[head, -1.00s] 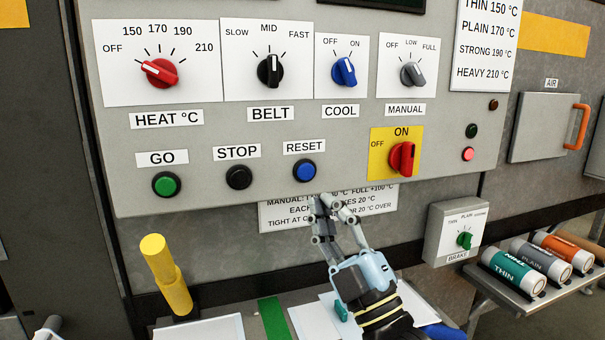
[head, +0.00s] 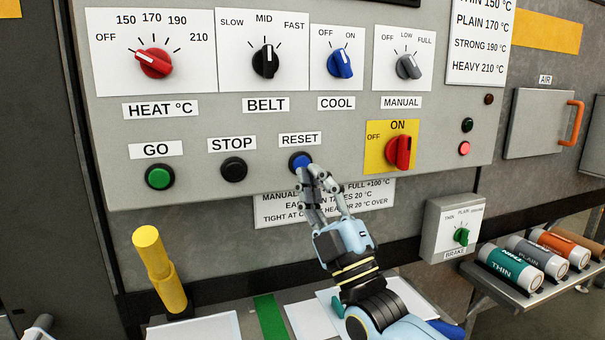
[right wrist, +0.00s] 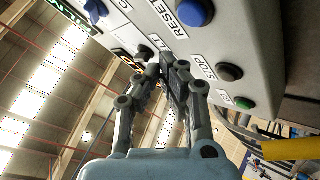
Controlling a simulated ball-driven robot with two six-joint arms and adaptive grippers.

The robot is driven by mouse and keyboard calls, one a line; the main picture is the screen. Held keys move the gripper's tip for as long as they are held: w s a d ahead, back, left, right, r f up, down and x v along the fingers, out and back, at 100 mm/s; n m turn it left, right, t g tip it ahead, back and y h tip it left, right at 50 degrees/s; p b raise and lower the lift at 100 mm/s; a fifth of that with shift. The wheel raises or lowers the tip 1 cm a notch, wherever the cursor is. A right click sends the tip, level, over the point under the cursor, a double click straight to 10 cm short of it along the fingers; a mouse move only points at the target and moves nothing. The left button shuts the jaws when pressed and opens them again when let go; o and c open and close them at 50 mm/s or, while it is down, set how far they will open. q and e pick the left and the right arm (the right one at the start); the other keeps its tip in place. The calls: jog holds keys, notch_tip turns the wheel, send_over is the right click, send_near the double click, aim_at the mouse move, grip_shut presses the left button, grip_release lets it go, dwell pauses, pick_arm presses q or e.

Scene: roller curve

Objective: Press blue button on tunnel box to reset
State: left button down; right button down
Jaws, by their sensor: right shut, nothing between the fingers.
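The blue button (head: 300,161) under the RESET label (head: 299,139) is on the grey panel of the tunnel box (head: 215,112). My right gripper (head: 310,171) is shut and empty, with its fingertips just below the button and covering its lower edge in the head view. I cannot tell whether they touch it. In the right wrist view the blue button (right wrist: 193,13) shows whole, above and to the right of the shut fingertips (right wrist: 174,68). My left gripper is not clearly in view; only a grey piece shows at the lower left corner.
The black STOP button (head: 233,169) and green GO button (head: 160,176) sit left of the blue one. The red ON/OFF switch (head: 398,152) is to its right. A yellow post (head: 160,270) stands at lower left. Rolls (head: 512,266) lie on a shelf at right.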

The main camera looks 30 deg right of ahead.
aim_at(302, 164)
jog(key=shift+w+d+b, duration=0.2)
jog(key=shift+w+b, duration=0.1)
jog(key=shift+w, duration=0.55)
jog(key=shift+w+d+b, duration=0.2)
jog(key=shift+w+b, duration=0.05)
jog(key=shift+w, duration=0.6)
jog(key=shift+w, duration=0.15)
jog(key=shift+w+d, duration=0.1)
jog(key=shift+w, duration=0.2)
jog(key=shift+w+d+b, duration=0.1)
jog(key=shift+w+b, duration=0.2)
jog(key=shift+w, duration=0.1)
dwell(0.7)
jog(key=shift+s, duration=0.1)
jog(key=shift+s+a+p, duration=0.2)
jog(key=shift+s+p, duration=0.35)
jog(key=shift+s, duration=0.2)
